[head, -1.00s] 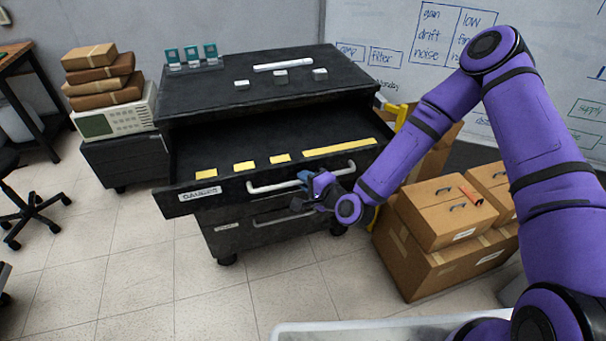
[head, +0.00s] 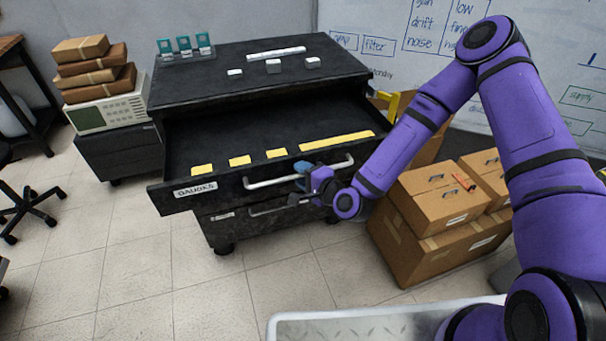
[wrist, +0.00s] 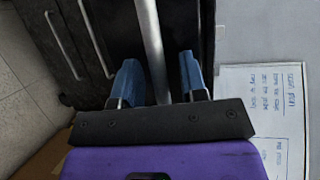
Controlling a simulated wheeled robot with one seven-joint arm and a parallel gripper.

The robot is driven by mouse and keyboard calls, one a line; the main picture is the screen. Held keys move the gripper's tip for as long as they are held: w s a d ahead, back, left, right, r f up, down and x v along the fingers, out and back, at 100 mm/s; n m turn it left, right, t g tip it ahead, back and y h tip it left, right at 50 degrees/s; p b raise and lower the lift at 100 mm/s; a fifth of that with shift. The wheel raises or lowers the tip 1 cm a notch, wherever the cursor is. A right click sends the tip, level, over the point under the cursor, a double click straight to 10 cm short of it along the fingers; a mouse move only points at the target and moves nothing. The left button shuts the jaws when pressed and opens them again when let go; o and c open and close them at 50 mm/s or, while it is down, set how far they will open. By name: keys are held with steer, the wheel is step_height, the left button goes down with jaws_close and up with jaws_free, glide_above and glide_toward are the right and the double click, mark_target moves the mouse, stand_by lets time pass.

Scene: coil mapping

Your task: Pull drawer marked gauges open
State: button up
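The drawer marked GAUGES (head: 225,188) is the upper drawer of a black cabinet and stands well out. Its label (head: 195,189) is at the left of the front. Several yellow blocks (head: 240,160) and a long yellow strip (head: 336,141) lie inside. My gripper (head: 303,174) is at the right part of the drawer's pale bar handle (head: 270,183). In the wrist view, the handle (wrist: 152,40) runs between the two blue fingers of my gripper (wrist: 160,76). The fingers stand apart, with a gap beside the bar, wider on the right.
A lower drawer (head: 260,212) with its own handle is shut beneath. Cardboard boxes (head: 430,205) stand right of the cabinet, close to my arm. Small white objects (head: 273,66) and teal pieces (head: 184,44) are on the cabinet top (head: 210,75). The floor in front (head: 180,270) is clear.

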steer(key=v, duration=0.7)
steer(key=shift+s, duration=0.15)
steer(key=shift+d+r, duration=0.1)
steer(key=shift+d, duration=0.1)
steer(key=d+r+n+g+h, duration=0.3)
steer(key=d+r+n+h, duration=0.15)
steer(key=d+r, duration=0.5)
steer(key=d+r+n+g+h, duration=0.2)
steer(key=d+r+n+h, duration=0.35)
steer(key=r, duration=0.65)
steer(key=s+d+r+g, duration=0.1)
steer(key=s+d+r, duration=0.3)
steer(key=s+r, duration=0.4)
steer(key=s+d+r+n+g, duration=0.1)
steer(key=s+d+r, duration=0.3)
steer(key=s+r, duration=0.4)
steer(key=s, duration=0.6)
steer(key=shift+r, duration=0.35)
